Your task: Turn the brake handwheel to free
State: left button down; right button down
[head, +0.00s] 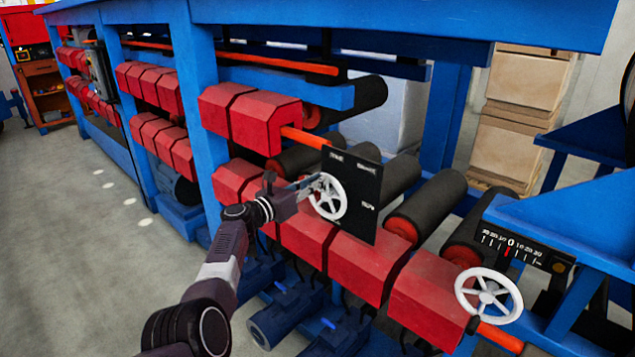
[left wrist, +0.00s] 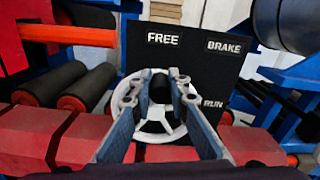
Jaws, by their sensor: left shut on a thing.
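The white brake handwheel (head: 327,196) sits on the front of a black panel (head: 352,190) beside the red housings. The panel carries the words FREE, BRAKE and RUN, which read clearly in the left wrist view (left wrist: 180,75). My left gripper (head: 318,184) reaches in from the left and is shut on the handwheel's upper part. In the left wrist view its two fingers (left wrist: 160,92) stand on either side of the wheel (left wrist: 158,128) and hide part of its rim. Any pointer on the wheel cannot be made out. My right gripper is not in view.
A second white handwheel (head: 488,295) stands at the lower right under a scale (head: 512,245). Red housings (head: 330,245) and dark rollers (head: 428,205) crowd around the panel. Blue frame posts (head: 200,110) stand behind my arm. The grey floor (head: 100,270) at left is clear.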

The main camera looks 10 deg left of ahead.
pick_arm(q)
jog(key=shift+a+f, duration=0.1)
jog(key=c, duration=1.8)
grip_release()
jog(key=shift+v, duration=6)
